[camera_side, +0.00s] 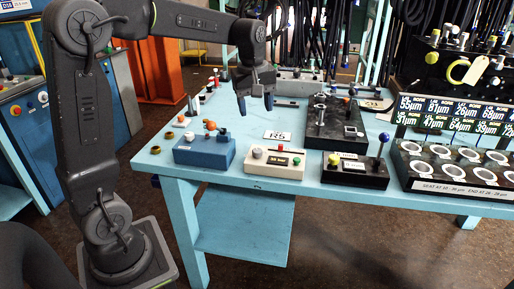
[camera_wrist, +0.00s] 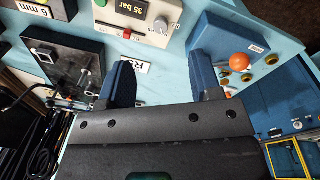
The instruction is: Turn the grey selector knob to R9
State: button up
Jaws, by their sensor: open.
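The grey selector knob (camera_side: 257,153) sits on the left end of a cream control box (camera_side: 275,169) near the table's front edge. In the wrist view the grey knob (camera_wrist: 160,25) is at the top, on the cream box (camera_wrist: 150,40) beside a display reading 35 bar. The knob's pointer setting is too small to read. My gripper (camera_side: 255,104) hangs above the table, behind the box and apart from the knob. In the wrist view its two blue fingers (camera_wrist: 163,75) are spread with nothing between them.
A white card (camera_side: 277,136), seeming to read R5, lies behind the box. A blue box (camera_side: 205,153) with an orange knob stands left. A black box (camera_side: 355,172) with a blue-ball lever stands right. A black plate (camera_side: 335,122) with upright posts lies behind it.

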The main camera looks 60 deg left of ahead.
aim_at(257, 150)
jog(key=w+a+f+n+g, duration=0.1)
jog(key=w+a+f+n, duration=0.2)
jog(key=w+a, duration=0.15)
jog(key=f, duration=0.9)
jog(key=s+f, duration=0.1)
jog(key=f, duration=0.3)
jog(key=shift+f, duration=0.2)
jog(key=shift+c, duration=0.3)
jog(key=c, duration=0.9)
